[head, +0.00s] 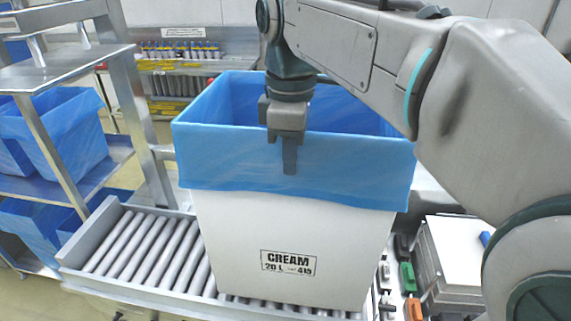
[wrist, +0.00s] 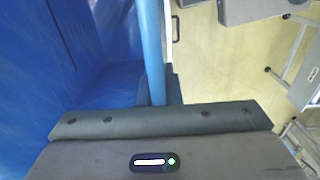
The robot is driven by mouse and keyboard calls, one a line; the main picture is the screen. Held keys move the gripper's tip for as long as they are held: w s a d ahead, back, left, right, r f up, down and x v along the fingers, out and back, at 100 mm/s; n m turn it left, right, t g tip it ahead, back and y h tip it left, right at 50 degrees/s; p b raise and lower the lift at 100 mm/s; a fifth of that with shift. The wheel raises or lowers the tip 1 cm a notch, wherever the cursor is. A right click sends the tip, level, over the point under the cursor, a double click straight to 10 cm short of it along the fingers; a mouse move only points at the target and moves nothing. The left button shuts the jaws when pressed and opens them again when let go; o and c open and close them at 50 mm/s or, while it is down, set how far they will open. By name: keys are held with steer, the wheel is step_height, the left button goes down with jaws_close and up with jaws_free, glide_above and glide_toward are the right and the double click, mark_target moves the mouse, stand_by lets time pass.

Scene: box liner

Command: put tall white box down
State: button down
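The tall white box (head: 290,240) stands upright in the middle of the head view, with a "CREAM 20 L" label low on its front. A blue liner (head: 225,160) is folded over its rim and also shows in the wrist view (wrist: 80,50). My gripper (head: 289,155) is at the box's front rim, with one finger outside against the liner. In the wrist view the lined rim (wrist: 152,45) runs between my fingers, which are shut on the wall. The inner finger is mostly hidden. The box's bottom is at the rollers; I cannot tell whether it touches them.
A roller conveyor (head: 150,245) lies under and left of the box. A metal shelf rack (head: 75,70) with blue-lined boxes stands at the left. Small coloured items (head: 408,278) and a light case (head: 455,255) are close on the right. A tool rack (head: 180,65) is behind.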

mark_target(288, 190)
steer(key=shift+w+a+f, duration=0.1)
steer(key=shift+w+a, duration=0.05)
steer(key=shift+a, duration=0.05)
steer(key=shift+f, duration=2.05)
steer(key=shift+f, duration=0.15)
steer(key=c, duration=1.6)
jaws_free()
step_height(288, 190, up, 12)
steer(key=shift+r+p, duration=0.15)
steer(key=shift+p, duration=0.2)
